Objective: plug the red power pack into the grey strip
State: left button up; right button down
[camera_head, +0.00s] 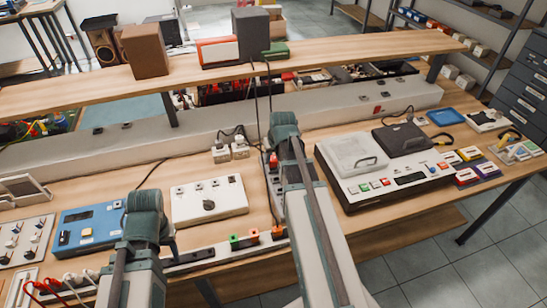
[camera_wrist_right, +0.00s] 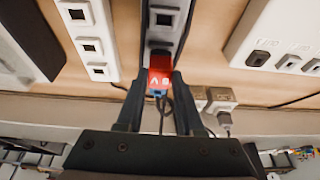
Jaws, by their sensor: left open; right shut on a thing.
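The red power pack (camera_wrist_right: 159,78) is between the two fingers of my right gripper (camera_wrist_right: 155,88), which is shut on it. It has a white-lettered label, a blue patch and a dark cable. The grey strip (camera_wrist_right: 180,8) runs away from the pack, with a socket showing just past it. The pack is over the strip's near end in the wrist view; I cannot tell if it is seated. In the head view my right gripper (camera_head: 276,150) mostly hides the pack (camera_head: 273,160) and the strip (camera_head: 272,190). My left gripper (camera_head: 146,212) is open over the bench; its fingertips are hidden.
A white panel (camera_head: 208,200) and white adapters (camera_head: 231,152) lie left of the strip. A large console (camera_head: 385,165) stands to the right. A white socket strip (camera_wrist_right: 91,42) runs beside the grey one. A grey trunking (camera_head: 190,139) and raised shelf (camera_head: 340,52) are behind.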

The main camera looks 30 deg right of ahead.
pick_arm(q)
jog(key=shift+f+b, duration=0.65)
jog(key=shift+f, duration=0.05)
pick_arm(e)
jog(key=shift+f, duration=0.7)
dwell(1.4)
jog(key=shift+c, duration=2.3)
grip_release()
pick_arm(q)
jog(key=shift+r, duration=0.1)
notch_tip(320, 180, up, 13)
jog(key=p, duration=1.3)
pick_arm(e)
jog(key=d+v, duration=0.1)
jog(key=v, duration=1.3)
jog(key=shift+a, duration=0.45)
jog(key=shift+w+r, duration=0.1)
pick_arm(q)
notch_tip(320, 180, up, 6)
jog(key=p, duration=0.6)
pick_arm(e)
notch_tip(320, 180, up, 6)
jog(key=shift+f, duration=0.15)
